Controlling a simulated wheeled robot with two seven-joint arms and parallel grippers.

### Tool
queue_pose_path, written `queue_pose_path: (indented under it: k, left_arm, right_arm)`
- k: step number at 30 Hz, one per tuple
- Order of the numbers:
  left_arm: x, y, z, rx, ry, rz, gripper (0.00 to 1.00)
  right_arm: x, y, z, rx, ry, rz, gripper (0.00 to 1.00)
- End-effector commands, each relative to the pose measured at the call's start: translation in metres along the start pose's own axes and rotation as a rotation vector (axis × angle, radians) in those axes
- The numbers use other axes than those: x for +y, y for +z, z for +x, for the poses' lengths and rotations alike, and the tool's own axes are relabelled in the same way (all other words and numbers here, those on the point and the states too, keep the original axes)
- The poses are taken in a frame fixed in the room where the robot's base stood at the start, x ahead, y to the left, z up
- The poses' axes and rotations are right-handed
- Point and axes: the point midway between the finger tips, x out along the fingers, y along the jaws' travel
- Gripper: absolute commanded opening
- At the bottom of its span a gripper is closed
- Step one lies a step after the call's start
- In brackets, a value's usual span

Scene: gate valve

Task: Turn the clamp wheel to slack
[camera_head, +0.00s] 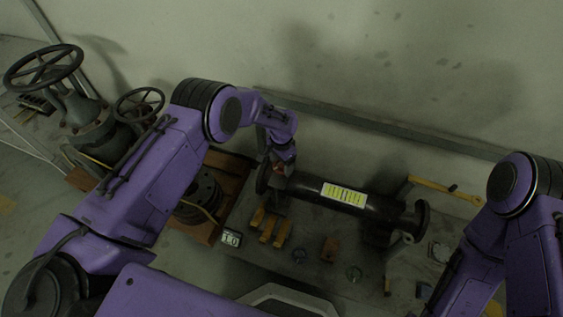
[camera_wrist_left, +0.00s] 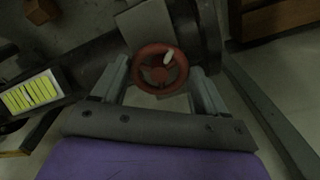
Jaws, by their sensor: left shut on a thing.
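The clamp wheel is a small red handwheel (camera_wrist_left: 160,69) with a pale mark on its rim, between the two fingers of my left gripper (camera_wrist_left: 160,80) in the left wrist view. The gripper is shut on the wheel's rim from both sides. In the head view my left gripper (camera_head: 284,156) reaches down to the left end of a black flanged pipe (camera_head: 305,188), and the wheel is mostly hidden there. The pipe carries a yellow-and-white label (camera_head: 344,194). My right arm shows at the right edge, but its gripper is not in view.
A large valve handwheel (camera_head: 43,68) and a smaller one (camera_head: 138,105) stand at the left. A yellow-handled tool (camera_head: 445,189) lies behind the pipe's right end. A wall closes the back.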

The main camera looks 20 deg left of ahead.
Motion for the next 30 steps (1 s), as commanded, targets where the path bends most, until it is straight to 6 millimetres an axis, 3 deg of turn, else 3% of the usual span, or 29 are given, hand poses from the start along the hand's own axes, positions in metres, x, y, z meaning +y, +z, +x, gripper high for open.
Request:
queue_pose_path:
  k: [12,29,30]
  left_arm:
    - [0.0002,0.0,-0.0002,0.0,-0.001,-0.193,0.43]
    - [0.0004,0.0,-0.0001,0.0,-0.001,-0.224,0.43]
    - [0.0004,0.0,-0.0001,0.0,0.0,-0.224,0.79]
  right_arm:
    - [0.0,-0.0001,-0.0003,0.0,0.0,0.0,0.43]
    - [0.0,-0.0001,-0.0003,0.0,0.0,0.0,0.43]
    - [0.0,-0.0001,-0.0003,0.0,0.0,0.0,0.43]
